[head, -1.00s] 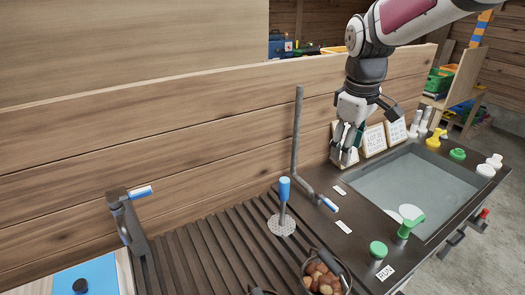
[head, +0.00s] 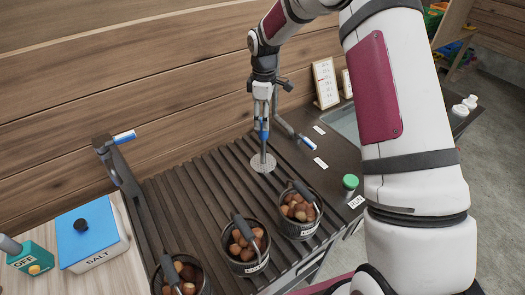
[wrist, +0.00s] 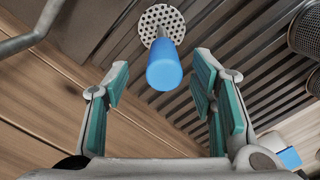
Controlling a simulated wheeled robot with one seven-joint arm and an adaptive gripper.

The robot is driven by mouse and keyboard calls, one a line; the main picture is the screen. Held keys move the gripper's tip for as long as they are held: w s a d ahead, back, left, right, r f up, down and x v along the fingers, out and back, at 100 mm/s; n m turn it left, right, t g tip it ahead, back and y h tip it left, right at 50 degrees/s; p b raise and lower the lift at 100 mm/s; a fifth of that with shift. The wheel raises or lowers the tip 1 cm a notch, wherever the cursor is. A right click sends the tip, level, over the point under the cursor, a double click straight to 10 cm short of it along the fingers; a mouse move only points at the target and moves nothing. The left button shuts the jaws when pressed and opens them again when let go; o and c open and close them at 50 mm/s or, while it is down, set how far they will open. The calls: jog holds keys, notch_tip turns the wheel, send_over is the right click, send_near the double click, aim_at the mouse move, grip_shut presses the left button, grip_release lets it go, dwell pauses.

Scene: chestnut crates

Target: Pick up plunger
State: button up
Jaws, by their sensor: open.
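The plunger has a blue handle (wrist: 164,68), a grey shaft and a round perforated disc (head: 263,163) resting on the dark slatted counter. It stands upright. My gripper (head: 262,118) points down at the plunger from above, with its fingers around the top of the handle in the head view. In the wrist view, the teal-padded fingers are spread wide. The blue handle shows between and just beyond their tips, with a gap on each side. The fingers partly hide the handle in the head view.
A bent grey pipe with a blue-tipped lever (head: 307,143) stands close right of the plunger. Buckets of chestnuts (head: 246,262) line the counter front. A blue-lidded salt box (head: 91,237) is at left. The wooden wall (head: 100,70) rises behind.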

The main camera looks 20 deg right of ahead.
aim_at(263, 133)
notch_tip(263, 133, down, 2)
jog(key=shift+f, duration=0.1)
jog(key=f, duration=0.1)
jog(key=f+p, duration=0.1)
jog(key=f, duration=0.1)
jog(key=shift+s+a+f+p, duration=0.1)
jog(key=shift+s+f+p, duration=0.2)
jog(key=shift+f+p, duration=0.1)
jog(key=shift+w+f, duration=0.1)
jog(key=shift+f, duration=0.45)
grip_shut()
